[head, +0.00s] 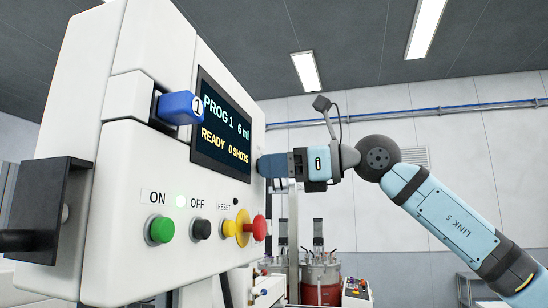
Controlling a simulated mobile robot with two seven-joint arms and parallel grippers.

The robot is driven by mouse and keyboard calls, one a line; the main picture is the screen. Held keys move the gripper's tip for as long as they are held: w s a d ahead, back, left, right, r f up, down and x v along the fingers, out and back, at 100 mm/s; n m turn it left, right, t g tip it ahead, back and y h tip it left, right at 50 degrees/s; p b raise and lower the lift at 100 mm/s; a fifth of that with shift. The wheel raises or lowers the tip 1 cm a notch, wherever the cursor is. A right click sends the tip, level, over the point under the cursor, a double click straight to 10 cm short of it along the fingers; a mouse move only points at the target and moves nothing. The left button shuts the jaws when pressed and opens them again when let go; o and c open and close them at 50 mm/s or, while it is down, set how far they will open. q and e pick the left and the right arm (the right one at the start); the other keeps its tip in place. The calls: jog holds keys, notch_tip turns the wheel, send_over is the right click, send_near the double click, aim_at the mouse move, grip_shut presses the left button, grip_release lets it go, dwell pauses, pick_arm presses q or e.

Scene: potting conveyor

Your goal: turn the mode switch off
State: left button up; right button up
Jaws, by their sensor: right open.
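A white control cabinet (120,165) fills the left half of the head view. Its screen (223,128) reads "PROG 1 6 ml" and "READY 0 SHOTS". I cannot make out any control labelled as the mode switch. My right gripper (268,166) comes in from the right, pointing left at the cabinet's right edge beside the screen. Its jaws are open, but the edge and the viewing angle hide the tips and anything between them. I cannot tell whether it touches the cabinet. My left gripper is not in view.
A black bracket (62,205) sticks out at left. A reddish vessel (320,275) stands behind.

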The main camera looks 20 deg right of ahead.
jog(key=shift+w+a, duration=0.2)
jog(key=shift+a, duration=0.1)
jog(key=c, duration=0.9)
